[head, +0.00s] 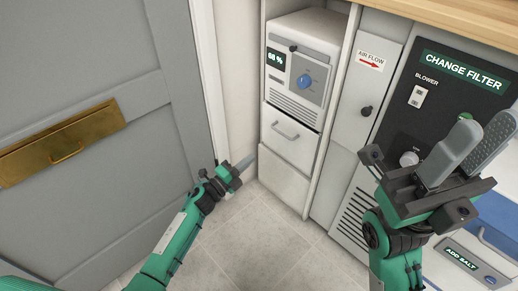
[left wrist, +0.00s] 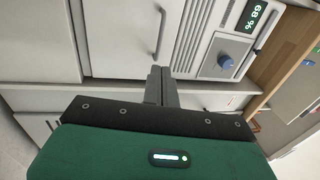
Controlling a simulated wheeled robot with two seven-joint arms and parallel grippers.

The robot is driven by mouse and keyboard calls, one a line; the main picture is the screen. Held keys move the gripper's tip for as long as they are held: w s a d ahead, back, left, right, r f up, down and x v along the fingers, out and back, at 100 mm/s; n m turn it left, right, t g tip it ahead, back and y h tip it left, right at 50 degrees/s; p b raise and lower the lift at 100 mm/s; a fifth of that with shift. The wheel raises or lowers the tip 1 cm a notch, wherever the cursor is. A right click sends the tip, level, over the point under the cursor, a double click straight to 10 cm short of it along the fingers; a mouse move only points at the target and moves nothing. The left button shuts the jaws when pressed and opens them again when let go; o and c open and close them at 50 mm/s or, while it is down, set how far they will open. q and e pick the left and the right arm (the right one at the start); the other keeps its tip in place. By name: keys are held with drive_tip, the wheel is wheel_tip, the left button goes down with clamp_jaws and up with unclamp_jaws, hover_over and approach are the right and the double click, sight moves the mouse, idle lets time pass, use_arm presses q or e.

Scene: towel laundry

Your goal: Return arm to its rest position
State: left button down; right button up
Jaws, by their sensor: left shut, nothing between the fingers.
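My left gripper (head: 243,164) is low in the middle of the head view, its fingers pointing toward the corner beside the white drawer unit. In the left wrist view its two dark fingers (left wrist: 160,86) are together with nothing held, in front of the cabinet fronts. My right gripper (head: 474,148) is large and close at the right of the head view. Its two grey fingers stand up with a gap between them and nothing visible in it. No towel shows in either view.
A white unit with a blue dial (head: 305,81) and drawers (head: 286,140) stands behind my left gripper. A grey door (head: 85,215) with a brass plate (head: 62,142) fills the left. A black CHANGE FILTER panel (head: 425,85) is behind my right gripper. Tiled floor (head: 262,240) is clear.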

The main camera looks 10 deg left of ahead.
use_arm(q)
drive_tip(key=shift+v, duration=0.75)
